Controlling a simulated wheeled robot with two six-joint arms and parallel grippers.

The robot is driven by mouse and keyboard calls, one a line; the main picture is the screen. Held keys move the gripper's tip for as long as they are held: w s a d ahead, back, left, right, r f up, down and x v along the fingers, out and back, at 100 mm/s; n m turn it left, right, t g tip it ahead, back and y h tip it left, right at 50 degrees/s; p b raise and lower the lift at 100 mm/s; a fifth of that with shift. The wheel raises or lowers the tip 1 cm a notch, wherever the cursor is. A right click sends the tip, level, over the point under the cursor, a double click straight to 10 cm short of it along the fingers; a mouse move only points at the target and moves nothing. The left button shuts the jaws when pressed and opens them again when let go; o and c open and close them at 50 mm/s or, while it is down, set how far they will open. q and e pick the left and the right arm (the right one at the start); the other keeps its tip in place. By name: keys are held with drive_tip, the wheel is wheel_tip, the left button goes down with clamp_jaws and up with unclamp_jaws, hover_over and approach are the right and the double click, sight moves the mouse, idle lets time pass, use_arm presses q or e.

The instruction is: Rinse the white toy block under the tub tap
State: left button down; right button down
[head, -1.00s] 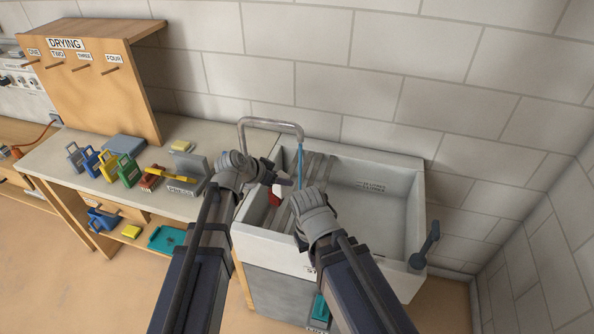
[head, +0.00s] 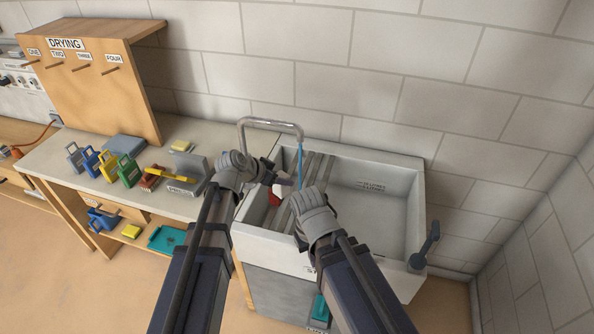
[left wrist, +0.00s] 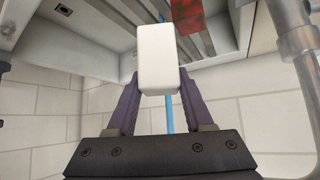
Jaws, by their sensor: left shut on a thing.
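The white toy block (left wrist: 158,60) is held between the purple fingers of my left gripper (left wrist: 160,98) in the left wrist view. In the head view my left gripper (head: 284,184) is over the left part of the tub (head: 395,215), with the block (head: 279,190) showing small and white at its fingers. The tap (head: 270,122) arches over the tub's left back, and a thin blue stream (head: 300,160) falls from it. In the left wrist view the stream (left wrist: 169,112) passes behind the block; I cannot tell whether it touches. My right gripper (head: 303,218) hangs over the tub's front, its fingertips hidden.
Grey slats (head: 318,168) cross the tub's left part; a red piece (head: 272,199) is beside the block. A crank handle (head: 425,246) sticks out at the tub's right. The tub's right part is clear.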

use_arm(q)
drive_tip(key=shift+r, duration=0.1)
drive_tip(key=p+v, duration=0.4)
drive_tip(key=v, duration=0.2)
drive_tip(key=shift+s+f, duration=0.2)
drive_tip(key=shift+s, duration=0.25)
drive_tip(key=shift+a, duration=0.15)
idle(0.4)
